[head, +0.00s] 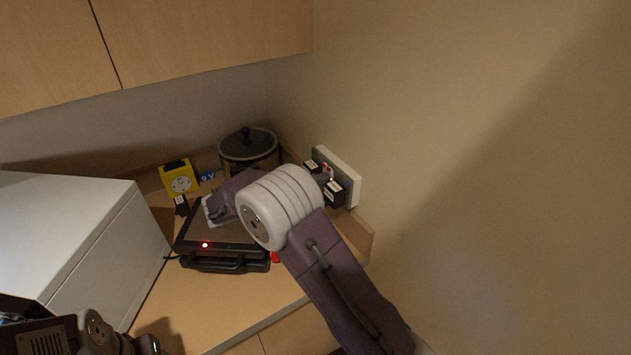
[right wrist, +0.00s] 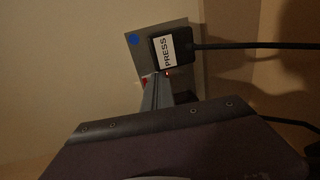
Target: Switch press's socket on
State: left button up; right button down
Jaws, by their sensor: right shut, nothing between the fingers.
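The wall socket strip (head: 347,172) is a pale block on the right wall with black plugs in it. In the right wrist view a black plug labelled PRESS (right wrist: 169,50) sits in the grey socket plate (right wrist: 137,56). The black press (head: 225,262) lies on the counter with a red light (head: 205,245) lit.
A lidded pot (head: 248,146) stands behind the press. A yellow socket box (head: 179,177) is at the back left, and a large white appliance (head: 75,235) fills the left. Wooden cupboards (head: 200,35) hang above. The counter front (head: 240,305) is clear.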

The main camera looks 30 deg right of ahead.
jog(key=a+r+p, duration=0.1)
jog(key=a, duration=0.7)
jog(key=shift+s+a+p, duration=0.3)
jog(key=shift+s+a, duration=0.05)
jog(key=shift+a, duration=0.05)
jog(key=shift+a+r, duration=0.1)
